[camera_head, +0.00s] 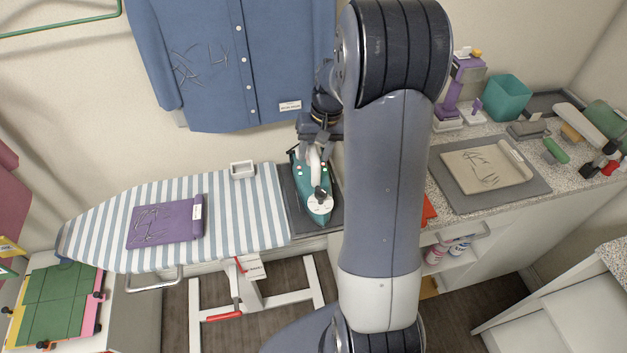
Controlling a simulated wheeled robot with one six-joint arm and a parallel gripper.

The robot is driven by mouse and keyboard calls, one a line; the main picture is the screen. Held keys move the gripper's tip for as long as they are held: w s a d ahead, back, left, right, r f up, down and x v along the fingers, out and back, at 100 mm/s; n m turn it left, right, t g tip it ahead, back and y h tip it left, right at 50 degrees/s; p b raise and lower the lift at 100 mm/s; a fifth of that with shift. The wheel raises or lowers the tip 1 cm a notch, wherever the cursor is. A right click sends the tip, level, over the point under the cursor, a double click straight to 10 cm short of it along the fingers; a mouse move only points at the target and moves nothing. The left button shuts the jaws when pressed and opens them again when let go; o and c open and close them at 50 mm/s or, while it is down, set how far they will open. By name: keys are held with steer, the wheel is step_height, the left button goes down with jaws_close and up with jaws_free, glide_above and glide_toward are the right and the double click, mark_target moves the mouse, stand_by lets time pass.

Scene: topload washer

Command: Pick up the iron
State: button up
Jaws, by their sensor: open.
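My large arm link hides the area just right of the iron.
The striped ironing board (100,222) holds a folded purple cloth (166,221) and a small white dish (242,169). A blue shirt (230,60) hangs on the wall behind. On the right, a speckled counter (445,205) carries a folded beige cloth (485,168), a teal bin (507,97) and several brushes.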

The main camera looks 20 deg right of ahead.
steer(key=shift+a+f, duration=0.15)
steer(key=shift+f, duration=0.7)
steer(key=shift+c, duration=0.3)
jaws_close()
steer(key=shift+r, duration=0.1)
stand_by(0.4)
